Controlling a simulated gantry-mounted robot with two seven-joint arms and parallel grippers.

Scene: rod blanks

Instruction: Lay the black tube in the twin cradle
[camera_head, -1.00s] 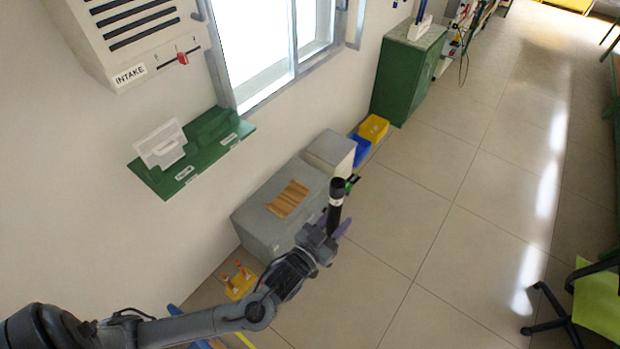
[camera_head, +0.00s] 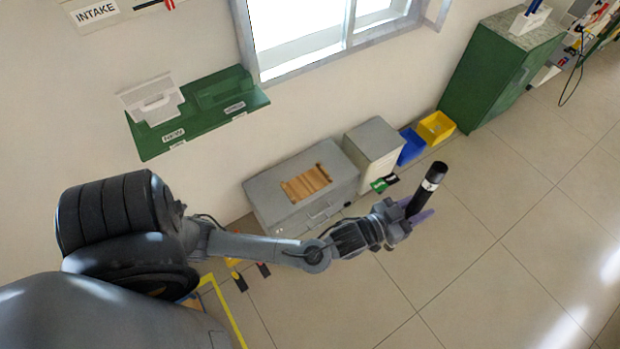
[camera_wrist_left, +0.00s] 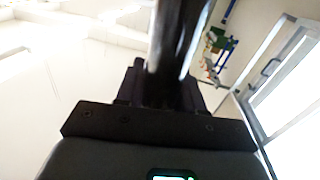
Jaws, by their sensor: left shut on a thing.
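The black tube (camera_head: 428,187), with a pale band near its upper end, is in my left gripper (camera_head: 410,214). The gripper is shut on its lower part, and the tube stands tilted upward to the right, in the air over the floor. The left wrist view shows the dark tube (camera_wrist_left: 178,45) close up, rising between the fingers. I cannot pick out the twin cradle with certainty in either view. My right gripper is not in view.
A grey chest (camera_head: 270,208) with a wooden slatted piece (camera_head: 306,184) stands by the wall, beside a small cabinet (camera_head: 373,150). Blue (camera_head: 411,147) and yellow (camera_head: 436,127) bins and a green cabinet (camera_head: 505,70) follow. A green wall shelf (camera_head: 205,119) holds a white case. Floor at right is clear.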

